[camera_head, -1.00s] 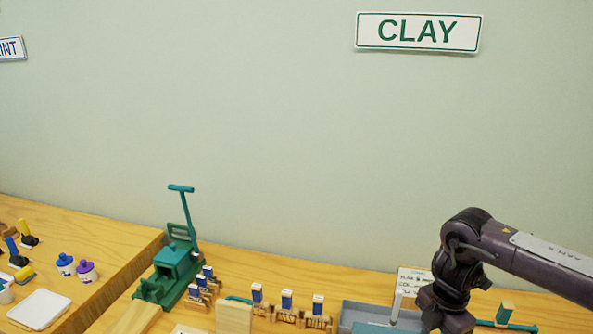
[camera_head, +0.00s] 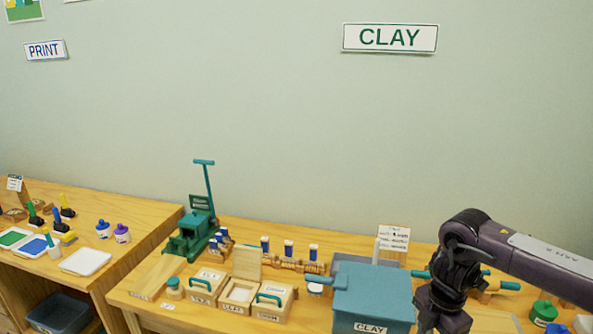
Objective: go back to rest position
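My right arm (camera_head: 500,250) comes in from the right and bends down at a dark joint in front of the clay table. Its lower end runs out of the bottom edge, so the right gripper's fingers do not show. I cannot see whether it holds anything. My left arm and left gripper are not in view.
The wooden clay table (camera_head: 150,305) bears a teal box marked CLAY (camera_head: 372,295), a green lever machine (camera_head: 192,235), small wooden boxes (camera_head: 238,292) and several blue-topped tools (camera_head: 289,250). A print table (camera_head: 120,262) with trays and bottles stands left.

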